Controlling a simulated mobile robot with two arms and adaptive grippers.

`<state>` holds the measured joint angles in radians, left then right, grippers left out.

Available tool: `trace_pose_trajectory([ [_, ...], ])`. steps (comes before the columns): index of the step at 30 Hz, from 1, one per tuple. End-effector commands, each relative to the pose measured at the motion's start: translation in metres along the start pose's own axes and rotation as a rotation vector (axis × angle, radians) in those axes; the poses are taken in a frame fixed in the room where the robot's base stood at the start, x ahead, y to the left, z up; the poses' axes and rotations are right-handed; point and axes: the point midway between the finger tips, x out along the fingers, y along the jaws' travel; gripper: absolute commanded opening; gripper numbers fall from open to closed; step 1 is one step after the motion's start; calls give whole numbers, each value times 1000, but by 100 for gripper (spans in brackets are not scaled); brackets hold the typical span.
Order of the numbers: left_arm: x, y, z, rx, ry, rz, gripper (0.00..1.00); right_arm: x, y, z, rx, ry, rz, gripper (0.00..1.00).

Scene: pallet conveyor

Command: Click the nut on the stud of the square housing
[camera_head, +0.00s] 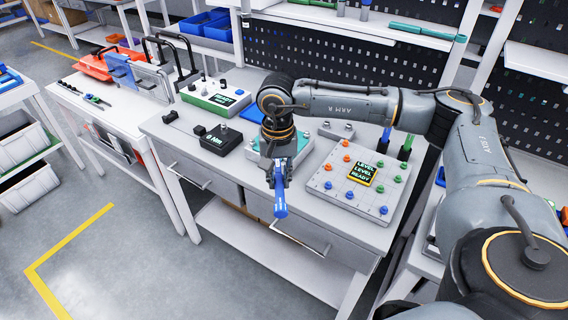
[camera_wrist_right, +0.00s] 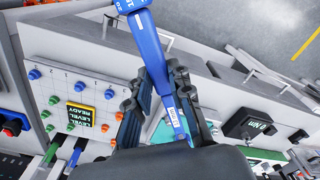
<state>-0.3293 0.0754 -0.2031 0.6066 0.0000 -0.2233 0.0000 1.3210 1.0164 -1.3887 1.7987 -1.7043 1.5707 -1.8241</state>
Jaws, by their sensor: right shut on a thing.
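My right gripper (camera_head: 278,170) is shut on a blue torque wrench (camera_head: 280,203), which points down past the front edge of the workbench. In the right wrist view the wrench (camera_wrist_right: 152,48) passes between the two fingers of the gripper (camera_wrist_right: 160,88). A pale square housing with teal on it (camera_head: 304,152) sits on the bench behind and under the gripper, mostly covered by it. A bit of its teal surface (camera_wrist_right: 160,131) shows beside the wrench in the right wrist view. The stud and nut cannot be made out. My left gripper is not in view.
To the right is a board of coloured knobs (camera_head: 340,201) with a level display. To the left are a black 0 Nm readout box (camera_head: 219,140) and a green-and-white device (camera_head: 211,96). Small metal parts (camera_head: 336,130) lie behind the housing. Open floor lies in front of the bench.

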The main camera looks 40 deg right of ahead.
Motion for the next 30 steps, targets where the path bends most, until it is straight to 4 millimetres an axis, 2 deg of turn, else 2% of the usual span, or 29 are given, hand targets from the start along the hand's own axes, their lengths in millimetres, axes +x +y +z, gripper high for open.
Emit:
trace_pose_trajectory([
  [1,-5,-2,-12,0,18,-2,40,-5,6,-13,49,3,-2,0],
  [3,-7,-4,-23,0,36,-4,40,-6,13,-25,93,5,-2,0],
  [6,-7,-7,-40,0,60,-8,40,-4,17,-32,122,6,-3,0],
  [10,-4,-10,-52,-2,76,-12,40,0,17,-33,125,5,-3,0],
  [14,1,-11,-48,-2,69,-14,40,8,17,-33,124,6,-3,0],
  [22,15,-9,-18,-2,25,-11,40,33,17,-32,123,5,-3,0],
  [30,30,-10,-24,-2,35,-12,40,51,16,-32,122,5,-4,0],
])
